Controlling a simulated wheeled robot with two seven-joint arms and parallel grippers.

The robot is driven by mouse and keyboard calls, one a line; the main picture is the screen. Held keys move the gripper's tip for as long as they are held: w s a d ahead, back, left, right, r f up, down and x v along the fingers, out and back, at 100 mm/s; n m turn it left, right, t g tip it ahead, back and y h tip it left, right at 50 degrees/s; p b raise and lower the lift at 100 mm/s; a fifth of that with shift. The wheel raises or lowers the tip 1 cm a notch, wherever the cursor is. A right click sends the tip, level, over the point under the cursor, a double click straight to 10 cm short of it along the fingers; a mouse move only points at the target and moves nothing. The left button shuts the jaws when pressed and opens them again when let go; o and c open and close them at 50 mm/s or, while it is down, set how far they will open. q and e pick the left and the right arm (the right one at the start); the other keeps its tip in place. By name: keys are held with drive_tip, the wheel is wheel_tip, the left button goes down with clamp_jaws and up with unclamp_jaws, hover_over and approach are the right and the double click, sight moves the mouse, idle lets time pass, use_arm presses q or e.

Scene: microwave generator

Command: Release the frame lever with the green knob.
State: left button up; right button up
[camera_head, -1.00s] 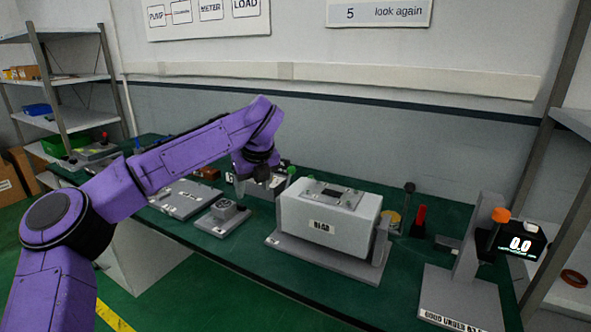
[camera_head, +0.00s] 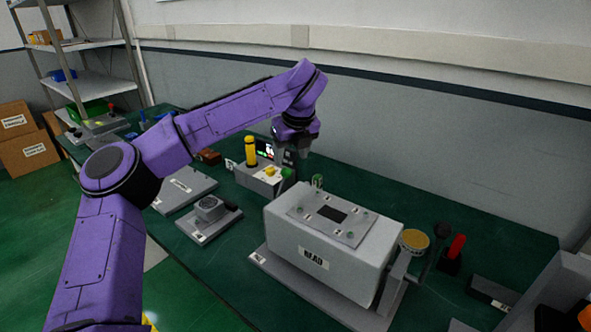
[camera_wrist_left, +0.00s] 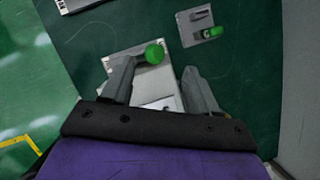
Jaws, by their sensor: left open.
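My left gripper (camera_head: 297,152) points down above the bench, behind the HEAD box (camera_head: 315,262). In the left wrist view its two fingers (camera_wrist_left: 160,72) are open. A round green knob (camera_wrist_left: 154,54) shows close by the left finger's tip, inside the gap, above a pale grey plate (camera_wrist_left: 120,60). Whether a finger touches it cannot be told. In the head view a small green knob (camera_head: 318,180) stands at the back edge of the HEAD box. The lever under the knob is mostly hidden. My right gripper is not in view.
A meter box with a yellow post (camera_head: 251,152) and a green part stands left of the HEAD box. A small plate with a green-tipped piece (camera_wrist_left: 212,32) shows in the wrist view. A red handle (camera_head: 456,248) and a brass-topped cylinder (camera_head: 414,241) stand to the right.

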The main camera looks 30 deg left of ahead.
sight(286, 172)
use_arm(q)
drive_tip(key=f, duration=0.1)
drive_tip(key=a+f+p, duration=0.1)
drive_tip(key=f, duration=0.2)
drive_tip(key=shift+s+a+f, duration=0.2)
drive_tip(key=shift+s+a, duration=0.05)
drive_tip(key=shift+a, duration=0.1)
drive_tip(key=x, duration=0.2)
drive_tip(key=w+p+x, duration=0.1)
drive_tip(key=x, duration=0.1)
drive_tip(key=shift+w+f, duration=0.1)
drive_tip(key=shift+f, duration=0.25)
drive_tip(key=shift+s, duration=0.3)
clamp_jaws()
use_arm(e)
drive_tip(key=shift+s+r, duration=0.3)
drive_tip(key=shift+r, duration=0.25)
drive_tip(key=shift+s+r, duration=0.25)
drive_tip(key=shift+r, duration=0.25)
